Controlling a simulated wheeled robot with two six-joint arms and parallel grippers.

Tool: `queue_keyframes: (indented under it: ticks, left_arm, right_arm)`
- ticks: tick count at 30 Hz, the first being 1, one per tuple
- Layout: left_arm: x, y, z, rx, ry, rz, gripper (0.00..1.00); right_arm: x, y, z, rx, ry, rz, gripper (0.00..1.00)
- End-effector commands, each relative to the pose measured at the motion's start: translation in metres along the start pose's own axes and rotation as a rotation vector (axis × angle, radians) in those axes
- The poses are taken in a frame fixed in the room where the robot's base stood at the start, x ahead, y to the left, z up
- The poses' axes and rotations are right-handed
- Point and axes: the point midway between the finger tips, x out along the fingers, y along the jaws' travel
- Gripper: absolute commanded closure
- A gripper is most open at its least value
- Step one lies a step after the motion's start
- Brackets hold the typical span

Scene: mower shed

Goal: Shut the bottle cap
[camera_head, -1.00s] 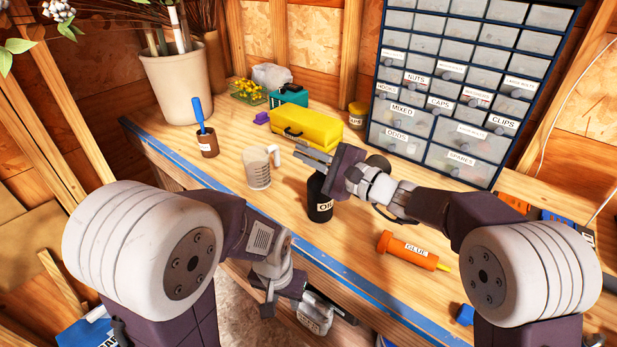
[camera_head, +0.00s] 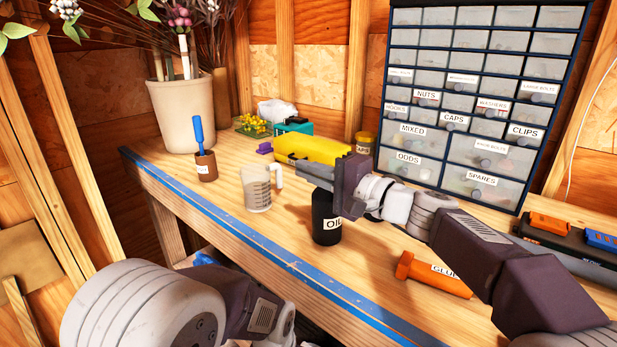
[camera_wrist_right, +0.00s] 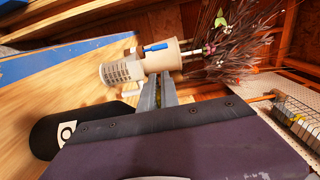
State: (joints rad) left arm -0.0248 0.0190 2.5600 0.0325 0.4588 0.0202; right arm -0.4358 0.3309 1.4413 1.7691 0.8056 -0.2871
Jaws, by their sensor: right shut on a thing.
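The black bottle (camera_head: 326,222) with a white "OIL" label stands upright on the workbench. In the right wrist view the bottle (camera_wrist_right: 75,135) shows at the left, its top hidden behind my gripper. My right gripper (camera_head: 312,174) is at the top of the bottle, its fingers level and pointing left. In the right wrist view its fingers (camera_wrist_right: 163,88) are close together. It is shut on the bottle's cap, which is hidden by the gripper. My left arm shows at the bottom left, but its gripper is outside the view.
A clear measuring cup (camera_head: 257,192) stands left of the bottle, with a brown pot (camera_head: 206,166) farther left. A yellow case (camera_head: 312,148) is behind. A drawer cabinet (camera_head: 470,100) stands at the back right.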

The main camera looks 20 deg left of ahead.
Motion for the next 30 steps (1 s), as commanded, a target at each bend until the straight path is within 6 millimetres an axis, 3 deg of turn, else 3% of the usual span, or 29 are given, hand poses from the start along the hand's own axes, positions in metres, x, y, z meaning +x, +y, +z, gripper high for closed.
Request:
queue_keyframes:
  ticks: [2,3,5,16,24,30]
  left_arm:
    - [-0.001,0.0,0.0,0.0,0.0,0.0,0.64]
    - [-0.001,0.0,0.0,0.0,0.0,0.0,0.64]
    - [-0.001,0.0,0.0,0.0,0.0,0.0,0.64]
    - [0.002,0.0,0.0,0.0,0.0,0.0,0.64]
    - [0.013,0.0,0.001,0.0,0.0,0.0,0.64]
    - [0.014,0.0,0.001,0.0,0.0,0.0,0.64]
  right_arm:
    - [0.0,0.002,0.0,0.004,-0.001,0.004,1.0]
    - [0.0,0.002,0.0,0.004,-0.001,0.004,0.86]
    - [0.0,0.001,0.0,0.004,-0.001,0.003,0.72]
    - [-0.006,0.001,-0.001,0.002,0.001,0.001,0.72]
    - [-0.064,0.002,-0.001,0.003,0.004,0.001,0.72]
    - [-0.088,0.001,-0.001,0.003,0.001,0.002,0.72]
